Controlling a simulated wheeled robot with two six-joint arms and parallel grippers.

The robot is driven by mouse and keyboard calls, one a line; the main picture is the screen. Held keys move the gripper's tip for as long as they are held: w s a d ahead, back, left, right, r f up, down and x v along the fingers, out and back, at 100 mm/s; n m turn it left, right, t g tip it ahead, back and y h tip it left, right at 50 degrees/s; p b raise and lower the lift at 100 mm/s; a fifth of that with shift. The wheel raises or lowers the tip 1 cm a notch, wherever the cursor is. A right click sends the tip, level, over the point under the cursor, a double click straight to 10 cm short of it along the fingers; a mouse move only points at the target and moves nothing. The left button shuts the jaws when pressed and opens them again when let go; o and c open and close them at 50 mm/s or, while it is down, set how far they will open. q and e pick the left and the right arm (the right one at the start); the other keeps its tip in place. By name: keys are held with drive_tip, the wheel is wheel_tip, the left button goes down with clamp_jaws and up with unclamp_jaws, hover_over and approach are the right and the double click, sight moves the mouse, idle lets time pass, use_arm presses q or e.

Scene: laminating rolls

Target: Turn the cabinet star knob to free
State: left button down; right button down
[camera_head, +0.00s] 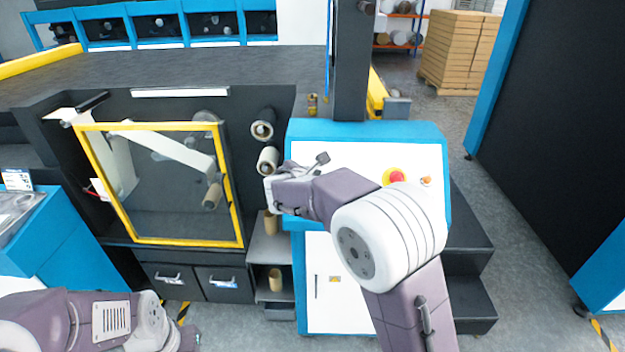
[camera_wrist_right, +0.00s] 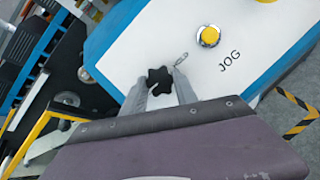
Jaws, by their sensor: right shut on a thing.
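The star knob (camera_wrist_right: 160,80) is black and lobed, on the white sloped top of the blue-edged cabinet (camera_head: 355,150). In the right wrist view it sits between the two grey fingertips of my right gripper (camera_wrist_right: 161,82), which is shut on it. In the head view my right gripper (camera_head: 288,172) is at the left part of the cabinet top, and I cannot make out the knob behind it.
A red button (camera_head: 396,177) on a yellow base and an orange button (camera_head: 426,181) are right of my gripper. A yellow button (camera_wrist_right: 208,36) marked JOG is near the knob. A yellow-framed clear door (camera_head: 160,238) and rolls (camera_head: 267,160) are on the left.

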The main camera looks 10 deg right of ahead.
drive_tip(key=shift+f+n, duration=0.25)
drive_tip(key=shift+n, duration=0.25)
drive_tip(key=c, duration=0.9)
unclamp_jaws()
drive_tip(key=shift+c, duration=0.2)
drive_tip(key=shift+r, duration=0.1)
drive_tip(key=b+v, duration=0.1)
drive_tip(key=v, duration=0.8)
drive_tip(key=shift+s, duration=0.1)
